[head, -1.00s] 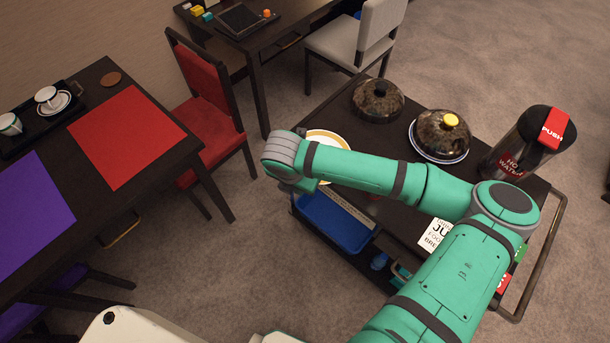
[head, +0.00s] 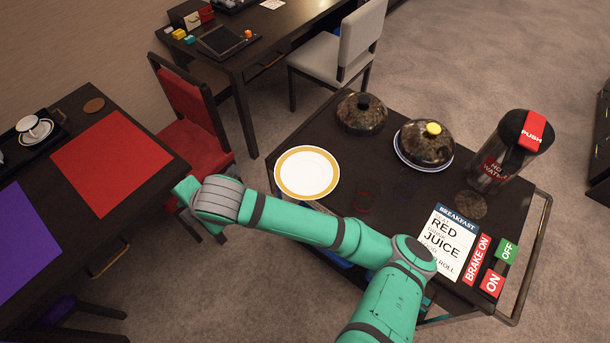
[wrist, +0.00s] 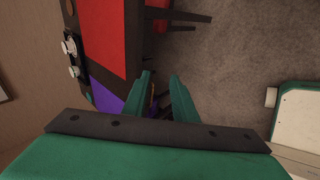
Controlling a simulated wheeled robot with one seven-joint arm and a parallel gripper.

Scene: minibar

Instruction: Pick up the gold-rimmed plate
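The gold-rimmed plate (head: 307,172) is white with a wide gold band. It lies flat and empty on the left corner of the dark trolley top in the head view, and its whole face shows. My gripper (wrist: 160,76) shows in the wrist view as two green fingers with a gap between them, open and empty. In the head view my arm reaches left past the plate's near side, and its end is left of the plate, between trolley and table. The plate is not in the wrist view.
The trolley (head: 400,205) also bears two domed covers (head: 361,113) (head: 427,143), a hot water dispenser (head: 510,150) and a breakfast card (head: 447,240). A red chair (head: 195,130) and a table with a red mat (head: 108,165) stand left.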

